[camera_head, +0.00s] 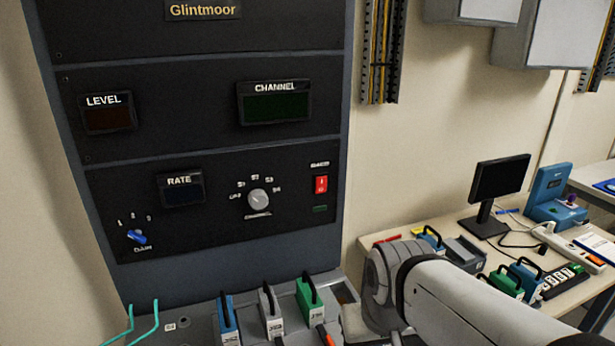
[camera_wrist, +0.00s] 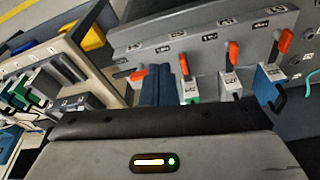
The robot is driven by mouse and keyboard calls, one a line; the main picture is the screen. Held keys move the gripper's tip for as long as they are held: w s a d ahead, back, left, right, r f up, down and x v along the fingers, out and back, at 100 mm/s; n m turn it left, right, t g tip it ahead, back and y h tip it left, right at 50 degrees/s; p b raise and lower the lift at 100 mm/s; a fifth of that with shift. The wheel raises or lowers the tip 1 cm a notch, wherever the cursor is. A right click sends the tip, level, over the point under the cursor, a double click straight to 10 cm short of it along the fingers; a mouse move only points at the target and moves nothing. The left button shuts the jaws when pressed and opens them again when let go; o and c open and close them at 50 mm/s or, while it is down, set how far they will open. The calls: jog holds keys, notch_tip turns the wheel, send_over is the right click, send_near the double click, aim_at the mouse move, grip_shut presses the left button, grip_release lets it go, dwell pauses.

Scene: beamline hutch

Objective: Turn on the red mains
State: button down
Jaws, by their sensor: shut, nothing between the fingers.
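The red mains switch (camera_head: 321,185) is a small red rocker on the right of the lowest panel of the dark rack, under a small label. A small dark green indicator (camera_head: 320,209) sits just below it and looks unlit. My gripper shows in the wrist view as two dark blue fingers (camera_wrist: 158,70) side by side, shut and empty. They point toward a grey bench with orange-handled parts, and the switch is not in that view. In the head view my arm crosses the lower right; the gripper itself is not visible there.
The panel also has a grey selector knob (camera_head: 258,199), a blue knob (camera_head: 137,237) and dark LEVEL, CHANNEL and RATE displays. Handled modules, one of them green (camera_head: 310,297), stand on the ledge below. A desk with a monitor (camera_head: 499,181) is at right.

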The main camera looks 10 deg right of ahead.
jog(key=shift+a, duration=0.15)
jog(key=w+d+t+h+b, duration=0.1)
jog(key=w+d+t+b, duration=0.15)
jog(key=w+t, duration=0.45)
jog(key=w+r+n+t+y+b, duration=0.2)
jog(key=w+r+t+y, duration=0.3)
jog(key=w+r+t, duration=0.4)
jog(key=shift+w+a+r+n+b, duration=0.3)
jog(key=shift+w+a+r+b, duration=0.15)
jog(key=shift+w+b, duration=0.4)
jog(key=shift+w, duration=0.15)
jog(key=shift+r, duration=0.1)
jog(key=p, duration=0.6)
send_near(322, 180)
jog(key=x, duration=0.6)
jog(key=shift+w, duration=0.4)
